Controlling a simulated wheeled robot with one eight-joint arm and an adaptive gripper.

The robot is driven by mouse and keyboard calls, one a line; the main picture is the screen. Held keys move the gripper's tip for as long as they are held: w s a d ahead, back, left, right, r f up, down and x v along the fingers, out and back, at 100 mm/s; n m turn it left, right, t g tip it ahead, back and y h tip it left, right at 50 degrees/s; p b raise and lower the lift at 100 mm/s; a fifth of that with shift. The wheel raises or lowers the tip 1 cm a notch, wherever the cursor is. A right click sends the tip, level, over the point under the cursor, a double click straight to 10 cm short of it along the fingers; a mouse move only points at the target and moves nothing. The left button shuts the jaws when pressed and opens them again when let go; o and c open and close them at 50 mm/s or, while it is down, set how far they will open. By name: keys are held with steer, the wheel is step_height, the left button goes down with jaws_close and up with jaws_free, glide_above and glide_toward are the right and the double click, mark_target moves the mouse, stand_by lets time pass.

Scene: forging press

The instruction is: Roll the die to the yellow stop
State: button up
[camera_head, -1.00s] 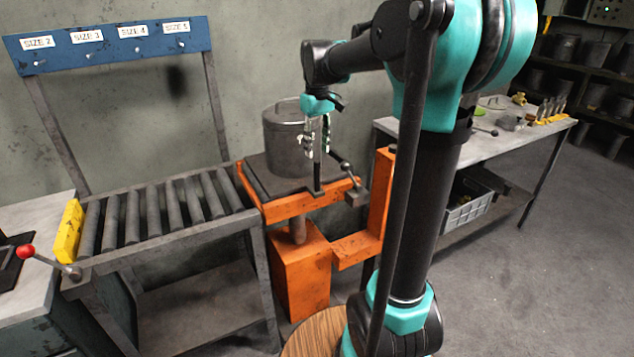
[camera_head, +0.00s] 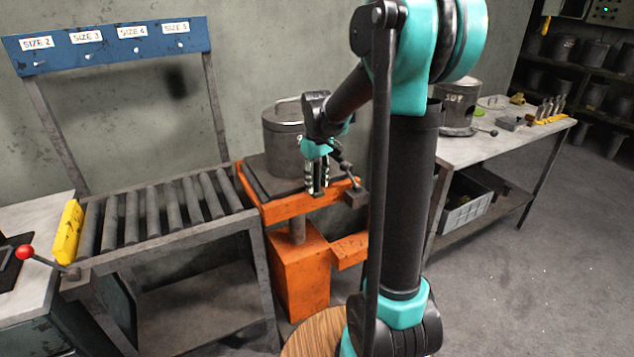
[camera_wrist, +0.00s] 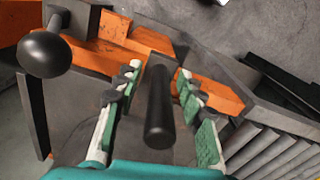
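The die, a dark grey cylinder (camera_head: 284,150) with a wire handle on top, stands upright on the orange lift table (camera_head: 290,206) at the right end of the roller conveyor. The yellow stop (camera_head: 67,232) is at the conveyor's far left end. My gripper (camera_head: 317,190) is at the front edge of the lift table, in front of the die and partly covering it. In the wrist view, its fingers (camera_wrist: 157,105) are open on either side of a black upright peg (camera_wrist: 160,105), with gaps on both sides. The die cannot be made out in the wrist view.
The roller conveyor (camera_head: 155,215) lies left of the lift, its rollers bare. A black ball-ended lever (camera_wrist: 45,52) is close beside my gripper. A red-knobbed lever (camera_head: 26,251) is near the stop. A workbench (camera_head: 480,148) stands at right.

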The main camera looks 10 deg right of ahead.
jaws_close()
steer(key=shift+a, duration=0.1)
stand_by(0.3)
steer(key=s+a, duration=0.5)
steer(key=a, duration=1.2)
steer(key=s+a, duration=0.6)
steer(key=a, duration=1.2)
steer(key=s+a, duration=0.6)
steer(key=a, duration=1.2)
steer(key=shift+s+a, duration=0.25)
steer(key=shift+a, duration=0.1)
jaws_free()
steer(key=shift+a, duration=0.15)
